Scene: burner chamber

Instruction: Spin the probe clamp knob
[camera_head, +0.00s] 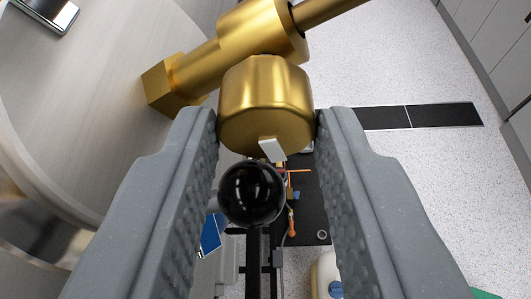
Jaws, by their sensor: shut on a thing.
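The probe clamp knob is most likely the brass, rounded, many-sided knob (266,100) in the upper middle of the head camera view. It sits against a brass fitting (205,70) with a rod running to the upper right. My gripper (267,125) has its two grey fingers on either side of the knob, and the fingertips touch its left and right sides. The gripper is shut on the knob. A small white tab (272,149) shows at the knob's lower edge. A black ball (252,194) shows between the fingers, below the knob in the picture.
A large pale metal chamber (90,110) curves along the left, close to the left finger. Far below is a speckled floor (400,60) with a dark strip (440,115). A dark mat (310,205) with small items lies under the gripper. Grey cabinets (490,40) stand at the right.

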